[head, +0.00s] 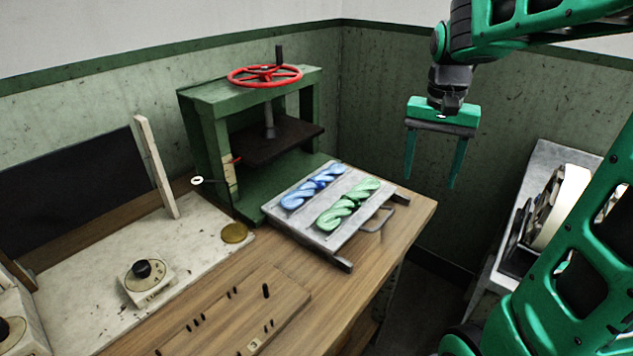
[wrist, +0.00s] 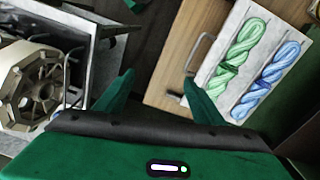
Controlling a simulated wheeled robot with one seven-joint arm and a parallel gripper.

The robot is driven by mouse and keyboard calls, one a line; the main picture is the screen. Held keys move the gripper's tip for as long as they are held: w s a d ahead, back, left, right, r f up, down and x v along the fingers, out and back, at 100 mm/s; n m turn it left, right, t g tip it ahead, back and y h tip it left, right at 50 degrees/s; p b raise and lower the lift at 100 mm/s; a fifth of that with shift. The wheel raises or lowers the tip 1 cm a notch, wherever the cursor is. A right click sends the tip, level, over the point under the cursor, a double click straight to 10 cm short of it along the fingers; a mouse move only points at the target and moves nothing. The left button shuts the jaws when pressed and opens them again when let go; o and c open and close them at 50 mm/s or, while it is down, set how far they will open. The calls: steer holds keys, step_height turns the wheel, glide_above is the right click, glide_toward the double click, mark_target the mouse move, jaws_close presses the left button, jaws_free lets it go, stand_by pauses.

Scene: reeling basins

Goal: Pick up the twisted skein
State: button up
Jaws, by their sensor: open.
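Two twisted skeins lie side by side on a pale tray (head: 272,207) in front of the green press. The blue skein (head: 313,187) is on the left and the green skein (head: 347,205) on the right. In the wrist view the green skein (wrist: 237,57) is nearer my gripper and the blue skein (wrist: 267,80) is beyond it. My gripper (head: 432,180) is open and empty. It hangs fingers down, above and to the right of the tray, clear of the table edge. Its fingers also show in the wrist view (wrist: 158,88).
A green press (head: 205,130) with a red handwheel (head: 264,76) stands behind the tray. A wire handle (head: 379,222) is on the tray's right side. A peg board (head: 235,310) lies in front. A metal unit with a white reel (head: 562,205) stands at right.

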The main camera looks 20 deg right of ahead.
steer(key=w+a+m, duration=0.1)
steer(key=w+a, duration=0.2)
steer(key=w, duration=0.4)
steer(key=w+a, duration=0.3)
steer(key=w, duration=0.3)
steer(key=m, duration=0.2)
glide_toward(329, 170)
steer(key=shift+d+f, duration=0.1)
steer(key=shift+f, duration=4.3)
steer(key=c, duration=1.2)
